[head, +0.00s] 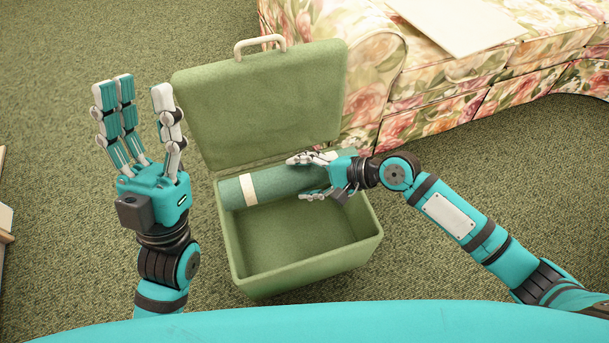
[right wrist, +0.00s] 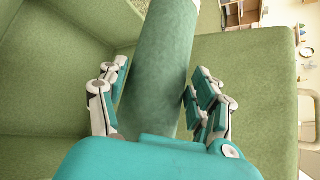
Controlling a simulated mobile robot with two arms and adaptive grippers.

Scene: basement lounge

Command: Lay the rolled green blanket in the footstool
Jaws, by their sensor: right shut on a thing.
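The footstool (head: 312,268) is an open green box on the carpet, its lid (head: 262,105) raised at the back. The rolled green blanket (head: 280,183), with a pale band near its left end, lies lengthwise along the back of the box opening, close to the lid. I cannot tell whether it rests on the bottom. My right gripper (head: 300,178) is shut around the roll near its right part. In the right wrist view the roll (right wrist: 160,65) runs between the fingers. My left gripper (head: 138,92) is open and empty, left of the footstool, fingers pointing away.
A floral sofa (head: 440,95) with a pale flat board (head: 460,22) on it stands behind and right of the footstool. The lid has a cream handle (head: 260,42). The front of the box interior is empty.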

